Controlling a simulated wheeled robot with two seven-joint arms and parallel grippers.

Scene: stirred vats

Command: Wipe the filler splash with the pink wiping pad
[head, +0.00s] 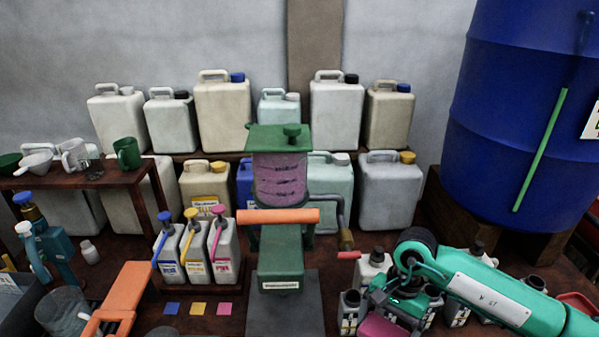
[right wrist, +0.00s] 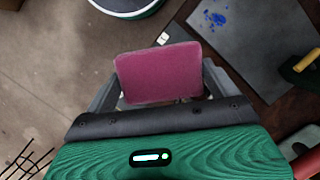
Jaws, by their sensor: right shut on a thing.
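The pink wiping pad (right wrist: 160,73) is held between the fingers of my right gripper (right wrist: 160,90), which is shut on it. In the head view the pad (head: 383,326) shows at the bottom edge, below my right gripper (head: 398,300). A blue splash (right wrist: 216,18) of small spots lies on a grey plate (right wrist: 262,55) in the right wrist view, up and right of the pad and apart from it. The plate (head: 300,318) also shows in the head view under the green filler (head: 281,250); I cannot make out the splash there. My left gripper is not in view.
Several small bottles (head: 374,265) crowd around my right gripper. Three pump jugs (head: 195,250) stand left of the filler, with coloured squares in front. An orange tool (head: 125,288) lies at the lower left. A blue drum (head: 515,120) stands at the right; jerrycans (head: 335,115) line the back.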

